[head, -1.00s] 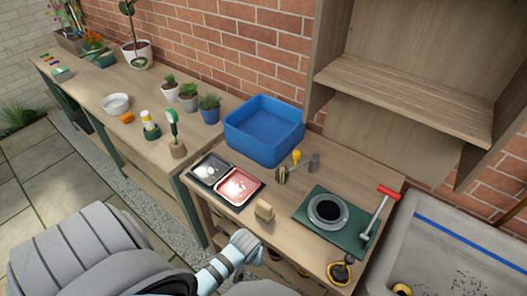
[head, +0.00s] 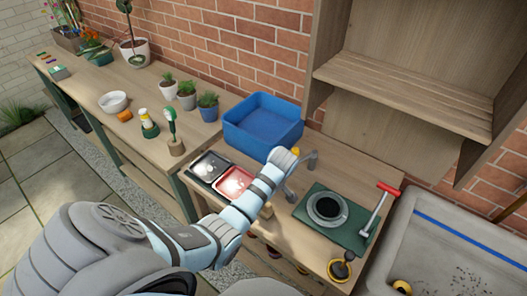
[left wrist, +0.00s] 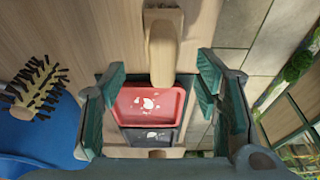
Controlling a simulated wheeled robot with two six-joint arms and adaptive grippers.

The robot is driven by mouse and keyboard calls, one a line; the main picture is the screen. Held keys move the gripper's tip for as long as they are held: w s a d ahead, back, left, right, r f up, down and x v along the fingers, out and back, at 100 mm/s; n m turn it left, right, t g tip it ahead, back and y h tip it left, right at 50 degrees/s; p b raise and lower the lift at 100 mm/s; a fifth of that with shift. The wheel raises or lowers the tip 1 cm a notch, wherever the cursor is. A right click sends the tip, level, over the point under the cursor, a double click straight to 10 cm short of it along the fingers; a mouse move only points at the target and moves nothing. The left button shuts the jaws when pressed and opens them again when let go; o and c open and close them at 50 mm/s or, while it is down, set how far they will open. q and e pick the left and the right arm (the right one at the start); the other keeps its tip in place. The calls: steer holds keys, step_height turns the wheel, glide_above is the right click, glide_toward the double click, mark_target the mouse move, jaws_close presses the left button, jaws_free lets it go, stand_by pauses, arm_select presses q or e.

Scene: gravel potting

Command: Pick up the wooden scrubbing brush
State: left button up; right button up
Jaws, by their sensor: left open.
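A pale wooden block-shaped piece (left wrist: 162,50) lies on the bench ahead of my left gripper, between the fingertips in the picture; no bristles show on its visible side. In the head view it (head: 268,210) is mostly hidden by my arm. A brush with a tan body and dark bristles (left wrist: 40,85) shows left of the fingers, in front of the blue tub. My left gripper (head: 288,190) is over the bench, pointing down. In the left wrist view its fingers (left wrist: 160,78) are wide apart with nothing held. My right gripper is not in view.
The blue tub (head: 262,122) stands behind.

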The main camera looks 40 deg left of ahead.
arm_select(q)
steer(key=x, duration=0.3)
steer(key=d+b+x, duration=0.1)
steer(key=shift+s+a+f, duration=0.15)
steer(key=shift+a+f, duration=0.05)
steer(key=shift+f, duration=0.3)
steer(key=shift+c, duration=0.6)
steer(key=shift+r, duration=0.1)
jaws_close()
